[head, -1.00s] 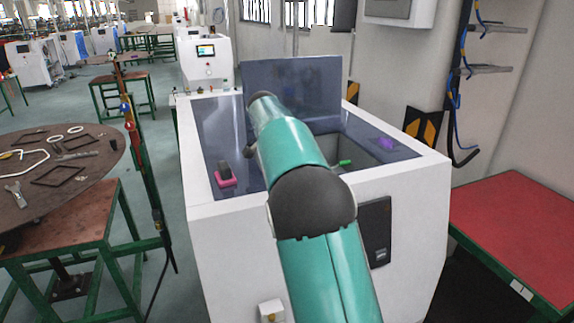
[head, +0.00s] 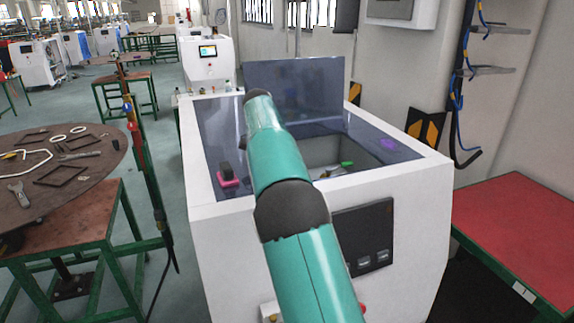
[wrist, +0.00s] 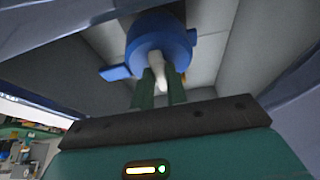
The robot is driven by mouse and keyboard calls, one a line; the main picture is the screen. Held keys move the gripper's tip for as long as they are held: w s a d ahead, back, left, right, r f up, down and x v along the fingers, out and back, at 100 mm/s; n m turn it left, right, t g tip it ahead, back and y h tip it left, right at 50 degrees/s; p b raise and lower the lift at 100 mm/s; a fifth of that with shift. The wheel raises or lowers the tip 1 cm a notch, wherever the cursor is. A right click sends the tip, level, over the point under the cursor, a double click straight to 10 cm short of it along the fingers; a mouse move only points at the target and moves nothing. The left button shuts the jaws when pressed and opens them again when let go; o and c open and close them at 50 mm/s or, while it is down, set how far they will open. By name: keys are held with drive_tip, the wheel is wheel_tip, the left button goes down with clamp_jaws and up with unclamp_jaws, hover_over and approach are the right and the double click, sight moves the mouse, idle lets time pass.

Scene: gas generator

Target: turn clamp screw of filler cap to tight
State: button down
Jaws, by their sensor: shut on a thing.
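In the wrist view the blue filler cap (wrist: 160,34) shows at the top centre, a round body with a tab on its left and right. A pale clamp screw (wrist: 160,76) sticks out from its middle toward the camera. My gripper (wrist: 161,88) has its two green fingers on either side of the screw and is shut on it. The exact contact at the fingertips is hard to see. In the head view my own arm hides the gripper, cap and screw.
The white generator housing (head: 222,202) has a dark raised lid (head: 295,85) and an open bay with a green part (head: 347,164). A pink-based dark knob (head: 228,176) sits at its left. A red table (head: 525,220) stands right, a round table (head: 85,170) left.

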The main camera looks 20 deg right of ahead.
drive_tip(key=shift+d+f, duration=0.1)
drive_tip(key=shift+d, duration=0.05)
drive_tip(key=c, duration=1.4)
unclamp_jaws()
drive_tip(key=v, duration=0.7)
drive_tip(key=shift+r, duration=0.3)
drive_tip(key=shift+a, duration=0.25)
